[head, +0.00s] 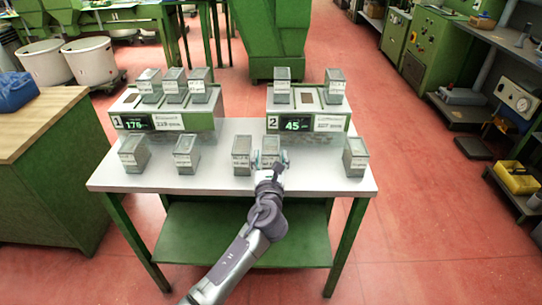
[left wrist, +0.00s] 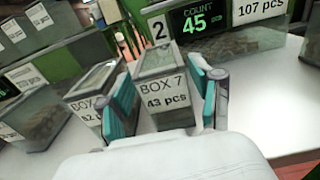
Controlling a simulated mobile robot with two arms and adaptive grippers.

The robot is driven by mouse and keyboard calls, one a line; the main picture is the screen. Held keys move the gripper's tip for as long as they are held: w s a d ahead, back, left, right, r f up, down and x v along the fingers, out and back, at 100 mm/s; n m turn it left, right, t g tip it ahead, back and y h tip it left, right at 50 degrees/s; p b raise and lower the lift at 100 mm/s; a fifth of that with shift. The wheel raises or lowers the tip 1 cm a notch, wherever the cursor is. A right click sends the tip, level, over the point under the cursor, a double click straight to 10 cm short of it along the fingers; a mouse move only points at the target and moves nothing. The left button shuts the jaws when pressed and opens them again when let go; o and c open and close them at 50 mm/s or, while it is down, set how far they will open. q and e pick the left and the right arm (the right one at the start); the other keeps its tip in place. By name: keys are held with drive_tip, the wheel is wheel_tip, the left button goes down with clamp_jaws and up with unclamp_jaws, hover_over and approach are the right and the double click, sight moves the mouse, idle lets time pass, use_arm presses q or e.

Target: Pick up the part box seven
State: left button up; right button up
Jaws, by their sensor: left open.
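Box seven is a small grey part box with a clear lid. In the left wrist view the box (left wrist: 163,62) faces me, with a label reading "BOX 7, 43 pcs". It stands upright on the white table and also shows in the head view (head: 270,145), partly covered by my gripper. My left gripper (head: 270,159) is open, with one teal-padded finger on each side of the box, as the left wrist view (left wrist: 165,92) shows. I cannot tell whether the pads touch it. My right gripper is not in view.
Another part box (head: 241,150) stands close on the left of box seven. More boxes stand along the front, one at the far right (head: 355,158). Behind are two counting scales, scale 1 (head: 200,121) and scale 2 (head: 340,122), with boxes on top. The white table (head: 318,180) is clear right of my gripper.

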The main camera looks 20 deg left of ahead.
sight(271, 144)
use_arm(q)
drive_tip(key=x, duration=0.4)
drive_tip(key=shift+w+r, duration=0.1)
drive_tip(key=shift+w, duration=0.2)
drive_tip(key=shift+c, duration=0.3)
drive_tip(key=c, duration=0.9)
drive_tip(key=shift+r, duration=0.1)
